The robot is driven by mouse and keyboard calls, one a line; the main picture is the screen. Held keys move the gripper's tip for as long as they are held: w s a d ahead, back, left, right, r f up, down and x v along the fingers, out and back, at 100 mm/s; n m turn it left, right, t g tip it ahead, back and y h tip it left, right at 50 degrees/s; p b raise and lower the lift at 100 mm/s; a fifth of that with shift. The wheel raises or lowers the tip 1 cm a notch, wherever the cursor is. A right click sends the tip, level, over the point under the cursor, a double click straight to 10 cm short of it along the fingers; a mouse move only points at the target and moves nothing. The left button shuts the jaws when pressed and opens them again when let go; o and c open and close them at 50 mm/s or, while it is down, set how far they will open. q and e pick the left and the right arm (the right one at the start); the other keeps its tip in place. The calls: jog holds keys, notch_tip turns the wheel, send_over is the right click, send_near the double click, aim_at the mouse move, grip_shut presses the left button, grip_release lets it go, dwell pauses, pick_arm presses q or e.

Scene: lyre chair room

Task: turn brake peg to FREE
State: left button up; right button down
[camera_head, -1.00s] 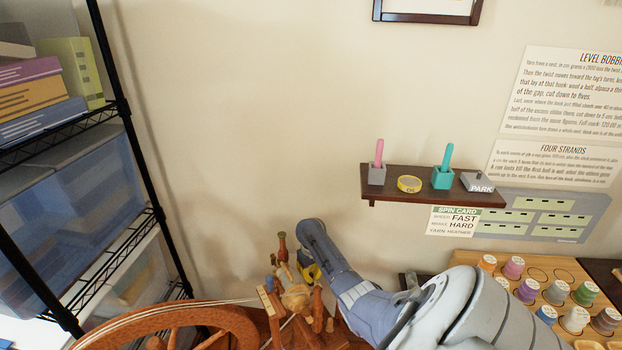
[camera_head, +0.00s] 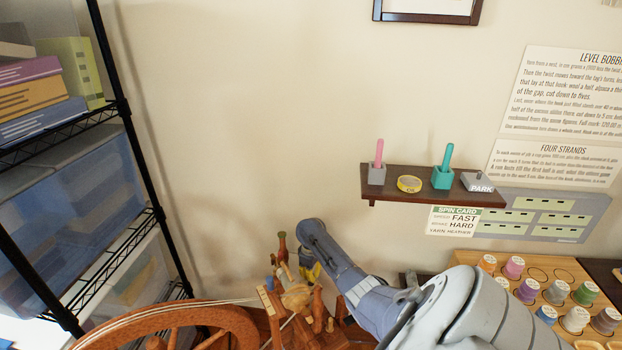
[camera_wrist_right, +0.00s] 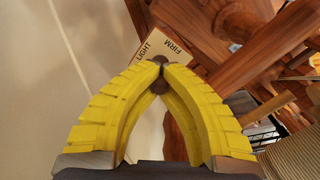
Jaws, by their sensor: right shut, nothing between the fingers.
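In the right wrist view, my right gripper (camera_wrist_right: 160,68) has yellow ribbed fingers whose tips meet, shut with nothing held. Behind the tips is a pale label plate (camera_wrist_right: 172,36) reading LIGHT and FIRM; no FREE mark is visible. In the head view, the right gripper (camera_head: 312,271) is by the wooden spinning wheel's upright parts (camera_head: 283,248), mostly hidden by my arm. My left gripper is out of view.
The large drive wheel (camera_head: 175,318) stands at the lower left, with a wire shelf (camera_head: 128,120) beyond it. A wall shelf (camera_head: 430,188) holds small tools. A spool rack (camera_head: 520,270) stands at the right. Wooden wheel parts (camera_wrist_right: 240,20) crowd the gripper's right side.

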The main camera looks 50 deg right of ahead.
jog(key=c, duration=1.3)
grip_release()
jog(key=shift+r, duration=6)
